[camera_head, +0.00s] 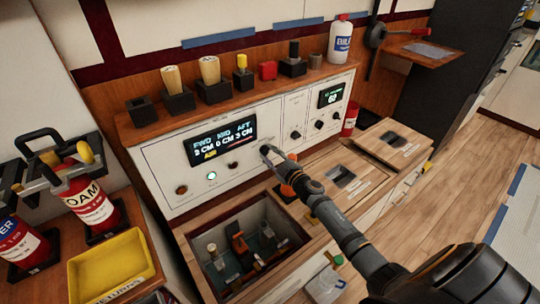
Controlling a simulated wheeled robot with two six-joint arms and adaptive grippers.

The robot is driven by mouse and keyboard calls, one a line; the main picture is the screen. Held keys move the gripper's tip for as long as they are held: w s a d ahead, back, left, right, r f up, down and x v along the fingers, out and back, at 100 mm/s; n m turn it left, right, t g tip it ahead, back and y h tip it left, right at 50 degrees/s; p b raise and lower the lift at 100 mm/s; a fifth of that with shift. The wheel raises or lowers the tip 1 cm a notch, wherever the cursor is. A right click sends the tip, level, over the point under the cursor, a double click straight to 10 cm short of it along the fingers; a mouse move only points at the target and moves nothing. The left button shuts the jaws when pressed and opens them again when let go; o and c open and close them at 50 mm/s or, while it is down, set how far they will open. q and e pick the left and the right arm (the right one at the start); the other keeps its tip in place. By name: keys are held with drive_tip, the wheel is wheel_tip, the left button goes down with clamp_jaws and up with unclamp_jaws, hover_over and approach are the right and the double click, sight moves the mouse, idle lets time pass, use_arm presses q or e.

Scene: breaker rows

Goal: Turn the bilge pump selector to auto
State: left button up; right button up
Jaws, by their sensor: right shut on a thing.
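The bilge pump panel (160,161) is a white upright face with a dark display (220,141) reading FWD, MID and AFT levels in cm. A small yellow word under the levels is too blurred to read surely. Below the display are an unlit reddish lamp (181,190), a lit green lamp (211,176) and a small dark control (233,165). My right gripper (267,151) is at the panel, right of the display, shut on what appears to be the selector knob. The gripper hides the knob and its pointer. My left gripper is not in view.
An open bilge hatch (252,210) lies below the panel. A wooden shelf (215,107) above holds several plugs in black holders and a white bottle (340,40). A smaller display (331,95) with dark knobs is right. Fire extinguishers (90,201) and a yellow tray (110,266) stand left.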

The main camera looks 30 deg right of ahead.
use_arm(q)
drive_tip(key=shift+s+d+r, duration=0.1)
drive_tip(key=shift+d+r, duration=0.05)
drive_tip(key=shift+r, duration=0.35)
use_arm(e)
drive_tip(key=n, duration=0.7)
drive_tip(key=shift+f+n, duration=0.1)
drive_tip(key=shift+n, duration=0.3)
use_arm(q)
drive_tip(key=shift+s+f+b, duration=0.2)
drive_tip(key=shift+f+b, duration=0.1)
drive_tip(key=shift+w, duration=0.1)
use_arm(e)
drive_tip(key=o, duration=1.1)
drive_tip(key=shift+c, duration=0.2)
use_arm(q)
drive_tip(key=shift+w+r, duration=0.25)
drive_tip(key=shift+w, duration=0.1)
use_arm(e)
drive_tip(key=shift+o, duration=0.4)
